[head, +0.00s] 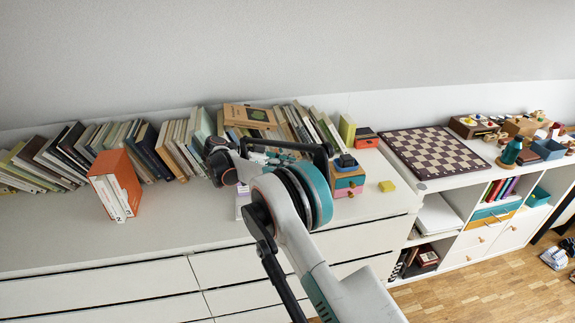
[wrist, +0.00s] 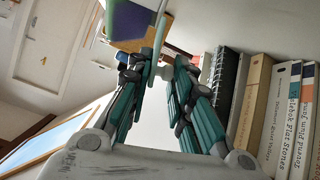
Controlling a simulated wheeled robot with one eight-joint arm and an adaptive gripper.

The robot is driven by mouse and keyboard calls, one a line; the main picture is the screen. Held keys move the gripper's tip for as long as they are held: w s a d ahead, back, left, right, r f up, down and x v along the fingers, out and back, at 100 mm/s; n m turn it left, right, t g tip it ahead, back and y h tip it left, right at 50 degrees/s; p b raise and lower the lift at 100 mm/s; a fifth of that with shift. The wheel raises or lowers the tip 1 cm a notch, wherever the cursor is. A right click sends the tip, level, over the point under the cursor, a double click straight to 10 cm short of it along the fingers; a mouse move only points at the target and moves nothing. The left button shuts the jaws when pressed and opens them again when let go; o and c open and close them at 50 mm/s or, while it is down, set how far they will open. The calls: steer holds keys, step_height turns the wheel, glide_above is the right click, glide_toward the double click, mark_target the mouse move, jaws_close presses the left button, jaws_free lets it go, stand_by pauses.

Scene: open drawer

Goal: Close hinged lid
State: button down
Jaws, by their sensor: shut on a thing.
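My gripper (wrist: 155,68) shows in the wrist view with its two teal and grey fingers shut around a thin pale panel (wrist: 158,40), seen nearly edge-on. The panel may be the hinged lid, but I cannot tell for sure. A box with a dark purple face and a brownish-yellow side (wrist: 126,22) is just beyond the fingertips at the top. In the head view my gripper (head: 262,157) is over the white cabinet top, in front of the books, and my arm hides most of it. A pale and purple item (head: 242,206) shows partly beside my arm. The lid's hinge is hidden.
Books (head: 180,150) line the back of the cabinet top (head: 60,240). An orange book holder (head: 116,182) stands at left. A chessboard (head: 435,158) lies farther right. The front left of the top is clear.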

steer(key=shift+s+d+r+m+t+p, duration=0.15)
steer(key=shift+s+m+t+p, duration=0.1)
steer(key=shift+s+m, duration=0.15)
steer(key=shift+s+d+r+m+t+p, duration=0.15)
steer(key=shift+s+m+t+p, duration=0.1)
steer(key=shift+m, duration=0.25)
steer(key=shift+s+d+m+t+y, duration=0.25)
steer(key=shift+s+m+t+y, duration=0.25)
steer(key=shift+s+m+t, duration=0.6)
steer(key=shift+w+m, duration=0.15)
steer(key=shift+m, duration=0.15)
steer(key=c, duration=1.5)
jaws_free()
